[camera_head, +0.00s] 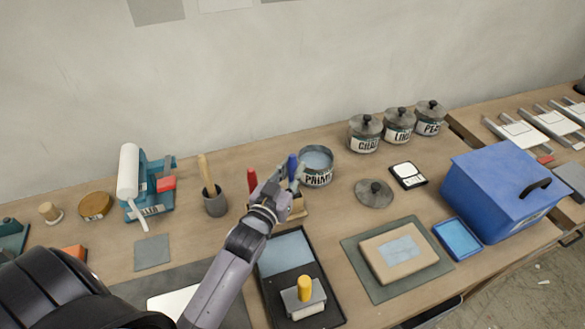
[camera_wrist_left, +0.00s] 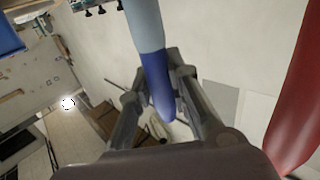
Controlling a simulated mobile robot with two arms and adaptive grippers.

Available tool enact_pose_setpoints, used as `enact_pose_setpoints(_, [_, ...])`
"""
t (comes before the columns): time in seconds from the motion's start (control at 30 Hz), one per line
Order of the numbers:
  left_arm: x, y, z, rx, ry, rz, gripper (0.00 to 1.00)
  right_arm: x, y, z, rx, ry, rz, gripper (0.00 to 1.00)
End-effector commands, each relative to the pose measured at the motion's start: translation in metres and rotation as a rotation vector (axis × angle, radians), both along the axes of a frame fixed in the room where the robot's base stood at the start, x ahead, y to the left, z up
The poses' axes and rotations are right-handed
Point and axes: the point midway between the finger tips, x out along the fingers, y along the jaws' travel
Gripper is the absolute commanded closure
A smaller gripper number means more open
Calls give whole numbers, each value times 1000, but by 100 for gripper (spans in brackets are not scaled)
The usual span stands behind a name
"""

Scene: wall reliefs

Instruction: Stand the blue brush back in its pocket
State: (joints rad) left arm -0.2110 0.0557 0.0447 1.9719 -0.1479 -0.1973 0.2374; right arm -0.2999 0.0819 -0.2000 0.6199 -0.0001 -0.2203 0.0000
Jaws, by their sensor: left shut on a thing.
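The blue brush (camera_head: 292,164) stands up at the wooden pocket holder (camera_head: 299,209) in the middle of the bench; its lower end is hidden by my gripper. My left gripper (camera_head: 288,180) is shut on the brush. In the left wrist view, the blue handle (camera_wrist_left: 158,82) lies between the two fingers (camera_wrist_left: 160,88). I cannot tell whether the brush is inside a pocket. A red brush handle (camera_head: 252,183) stands just left of the gripper, and it looms at the right of the wrist view (camera_wrist_left: 296,90). My right gripper is not in view.
A primer tin (camera_head: 316,178) stands close right of the holder, and a grey cup with a wooden handle (camera_head: 215,205) stands to its left. A paint tray (camera_head: 273,292) lies in front. Lidded jars (camera_head: 365,140) and a blue box (camera_head: 505,205) are at the right.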

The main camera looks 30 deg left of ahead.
Motion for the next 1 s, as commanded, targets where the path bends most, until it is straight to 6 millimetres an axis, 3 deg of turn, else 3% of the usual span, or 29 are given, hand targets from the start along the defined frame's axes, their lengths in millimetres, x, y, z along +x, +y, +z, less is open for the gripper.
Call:
enact_pose_setpoints(0.67, [0, 0, -10, 0, 0, 0, 100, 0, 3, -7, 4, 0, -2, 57])
enact_pose_setpoints(0.7, [0, 0, -10, 0, 0, 0, 80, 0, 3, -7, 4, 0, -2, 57])
enact_pose_setpoints(1.0, [0, 0, -10, 0, 0, 0, 60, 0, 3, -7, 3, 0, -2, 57])
